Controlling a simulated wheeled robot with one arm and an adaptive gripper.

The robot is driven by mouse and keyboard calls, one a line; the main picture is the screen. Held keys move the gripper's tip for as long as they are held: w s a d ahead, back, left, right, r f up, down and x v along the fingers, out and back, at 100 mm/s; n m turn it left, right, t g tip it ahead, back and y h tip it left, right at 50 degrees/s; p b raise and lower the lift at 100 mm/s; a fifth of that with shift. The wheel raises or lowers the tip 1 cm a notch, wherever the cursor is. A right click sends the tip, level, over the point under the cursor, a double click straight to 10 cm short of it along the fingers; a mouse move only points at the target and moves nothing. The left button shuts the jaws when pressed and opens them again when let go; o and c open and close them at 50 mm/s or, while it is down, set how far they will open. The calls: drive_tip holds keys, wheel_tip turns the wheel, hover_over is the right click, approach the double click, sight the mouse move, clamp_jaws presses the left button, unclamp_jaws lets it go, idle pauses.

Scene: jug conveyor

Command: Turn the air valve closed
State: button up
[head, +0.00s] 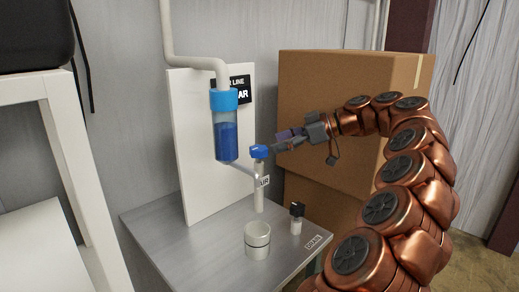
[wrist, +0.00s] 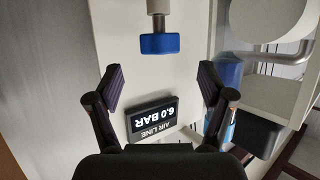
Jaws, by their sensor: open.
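The air valve's blue handle (head: 259,151) sits on a pale upright pipe with an AIR tag (head: 264,181), in the middle of the head view. My gripper (head: 281,142) is just right of the handle. In the wrist view the handle (wrist: 160,43) is above the gap between the fingertips (wrist: 161,80), not between the pads. The fingers are apart and empty. Contact with the handle cannot be told from the head view. A blue-capped bowl with blue contents (head: 226,140) hangs left of the valve; a slanted pale pipe joins them.
The white backboard (head: 188,150) carries a black air-line sign, which reads 6.0 BAR in the wrist view (wrist: 152,118). A cup (head: 257,238) and a small black-topped fitting (head: 296,218) stand on the grey bench (head: 190,240). Large cardboard boxes (head: 330,80) stand behind my arm.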

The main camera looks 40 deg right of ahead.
sight(262, 147)
drive_tip(key=shift+p+x, duration=0.65)
drive_tip(key=shift+x, duration=2.4)
drive_tip(key=shift+f, duration=0.1)
drive_tip(key=c, duration=1.2)
